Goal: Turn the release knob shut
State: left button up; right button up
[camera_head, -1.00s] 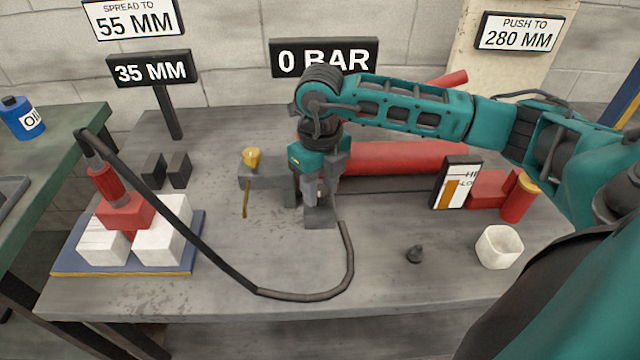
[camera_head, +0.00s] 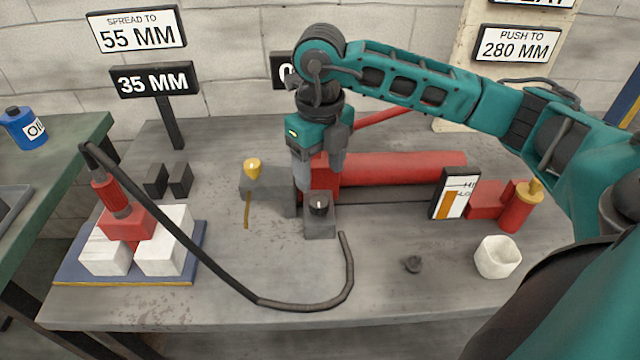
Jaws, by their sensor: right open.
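A black knob (camera_head: 319,205) with a pale mark on top sits on a small grey block (camera_head: 320,226) at the front of the red pump; I take it for the release knob. My right gripper (camera_head: 319,170) points down just above and behind the knob in the picture. Its two fingers are apart and empty, and it does not touch the knob. A yellow knob (camera_head: 252,168) stands on a grey block left of the pump. My left gripper is not in view.
The red pump body (camera_head: 400,168) lies behind the gripper. A black hose (camera_head: 235,285) loops across the front of the bench to the red jack (camera_head: 127,222) on white blocks.

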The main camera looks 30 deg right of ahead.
notch_tip(320, 180, up, 6)
jog(key=shift+f, duration=0.2)
dwell(0.4)
